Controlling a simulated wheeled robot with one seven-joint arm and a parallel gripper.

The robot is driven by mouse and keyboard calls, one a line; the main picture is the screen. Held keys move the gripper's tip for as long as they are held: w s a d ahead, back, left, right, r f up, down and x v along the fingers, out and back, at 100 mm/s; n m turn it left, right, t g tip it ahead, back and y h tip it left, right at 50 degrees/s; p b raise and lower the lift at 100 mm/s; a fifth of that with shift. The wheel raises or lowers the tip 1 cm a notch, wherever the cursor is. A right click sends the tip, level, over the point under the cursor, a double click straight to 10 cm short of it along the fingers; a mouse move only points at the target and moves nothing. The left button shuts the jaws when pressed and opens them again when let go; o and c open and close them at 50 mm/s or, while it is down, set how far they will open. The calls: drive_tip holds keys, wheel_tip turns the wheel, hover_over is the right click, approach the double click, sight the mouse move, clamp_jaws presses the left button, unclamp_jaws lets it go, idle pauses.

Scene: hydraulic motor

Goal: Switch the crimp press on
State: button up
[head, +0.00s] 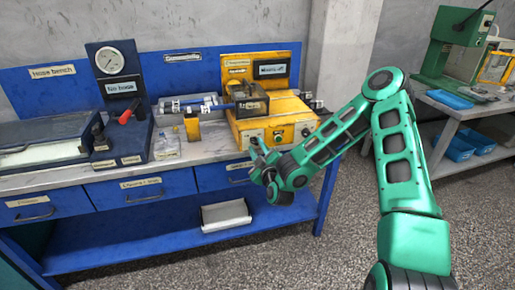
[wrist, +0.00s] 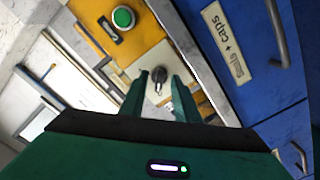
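The crimp press is the yellow machine (head: 270,118) on the blue bench, with a dark head on top and a panel on its front. In the wrist view its yellow front (wrist: 150,58) carries a green round button (wrist: 123,17) and a dark rotary switch (wrist: 158,76) on a pale plate. My gripper (wrist: 161,80) is open, its two green fingers pointing at the panel with the switch between their tips in the picture. I cannot tell whether they touch it. In the head view my gripper (head: 256,148) is at the left of the press front, partly covering it.
A white tray (head: 226,214) sits on the lower shelf.

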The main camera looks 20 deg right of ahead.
drive_tip(key=shift+w, duration=0.4)
drive_tip(key=shift+c, duration=0.2)
